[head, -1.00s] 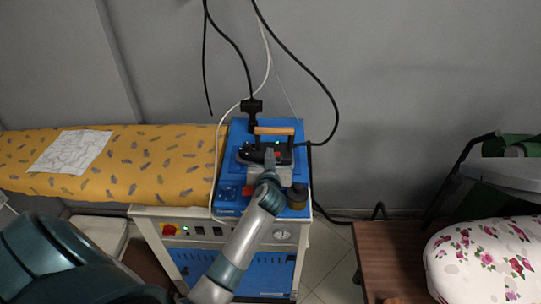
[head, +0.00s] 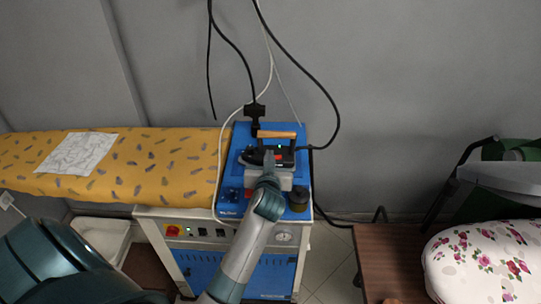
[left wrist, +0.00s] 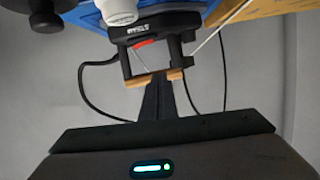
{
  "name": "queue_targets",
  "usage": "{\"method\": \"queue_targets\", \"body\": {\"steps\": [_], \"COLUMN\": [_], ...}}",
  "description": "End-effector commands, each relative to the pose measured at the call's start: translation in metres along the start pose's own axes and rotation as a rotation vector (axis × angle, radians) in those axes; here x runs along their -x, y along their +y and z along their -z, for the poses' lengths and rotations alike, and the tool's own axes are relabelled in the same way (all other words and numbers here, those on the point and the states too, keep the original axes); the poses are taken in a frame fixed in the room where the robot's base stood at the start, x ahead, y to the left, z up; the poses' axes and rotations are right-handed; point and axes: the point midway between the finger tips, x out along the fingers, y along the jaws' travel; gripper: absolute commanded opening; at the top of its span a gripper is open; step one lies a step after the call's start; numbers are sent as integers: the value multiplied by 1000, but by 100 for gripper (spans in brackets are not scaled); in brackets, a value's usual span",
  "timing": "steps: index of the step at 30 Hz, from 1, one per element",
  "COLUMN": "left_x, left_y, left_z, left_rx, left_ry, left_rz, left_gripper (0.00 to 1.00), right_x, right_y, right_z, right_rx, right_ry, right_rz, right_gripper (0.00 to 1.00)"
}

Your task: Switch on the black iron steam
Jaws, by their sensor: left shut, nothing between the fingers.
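The black iron (head: 284,158) with its light wooden handle (head: 277,134) stands on the blue top of the steam station (head: 238,172). A small green light shows on the iron. In the left wrist view the iron (left wrist: 150,27) is at the top, with a red part on it, and its wooden handle (left wrist: 174,75) shows behind the fingertips. My left gripper (head: 269,158) is shut and empty, at the near side of the iron, hiding part of it. The closed fingers also show in the left wrist view (left wrist: 158,82). Whether they touch the iron cannot be told. My right gripper is not seen.
A yellow patterned ironing board (head: 150,165) with a white cloth (head: 77,153) lies to the left. Black cables hang above the iron. A brown table (head: 390,255) and a floral padded board (head: 485,260) are at the right.

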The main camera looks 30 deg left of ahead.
Motion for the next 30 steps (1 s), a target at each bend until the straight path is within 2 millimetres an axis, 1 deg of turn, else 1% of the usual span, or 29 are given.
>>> {"method": "queue_targets", "body": {"steps": [1,3,6,10,15,30], "left_x": [8,19,31,42,47,47], "left_y": [0,0,-1,-1,-2,-2], "left_z": [-3,-3,-2,-1,0,0], "left_rx": [3,2,1,1,0,0], "left_ry": [2,1,1,1,1,1], "left_rz": [-1,-1,-1,-1,0,0], "left_gripper": [0,0,0,0,0,0], "right_x": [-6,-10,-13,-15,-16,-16], "right_y": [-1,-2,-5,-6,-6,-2], "right_z": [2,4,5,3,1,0], "right_rx": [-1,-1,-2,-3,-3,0], "right_ry": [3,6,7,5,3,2], "right_rz": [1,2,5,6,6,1], "right_gripper": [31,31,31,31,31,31]}}
